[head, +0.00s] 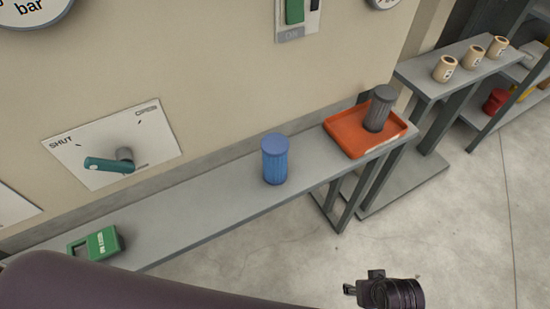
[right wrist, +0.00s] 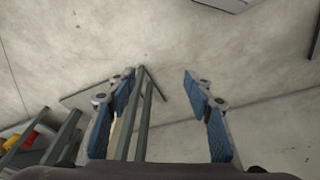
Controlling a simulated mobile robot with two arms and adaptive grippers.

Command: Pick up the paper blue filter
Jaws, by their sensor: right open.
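The blue paper filter (head: 275,160) is a ribbed blue cylinder with a smooth blue cap. It stands upright on the long grey shelf (head: 222,192), left of the orange tray, in the head view. My right gripper (right wrist: 159,75) is open and empty in the right wrist view. Its blue-padded fingers are spread above the concrete floor. The filter does not show in that view. A dark part of my arm (head: 390,293) shows low in the head view, right of and nearer than the filter. My left gripper is not in view.
An orange tray (head: 340,143) holding a dark grey filter (head: 380,108) sits at the shelf's right end. A teal valve handle (head: 108,165) sticks out from the wall. The shelf around the blue filter is clear.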

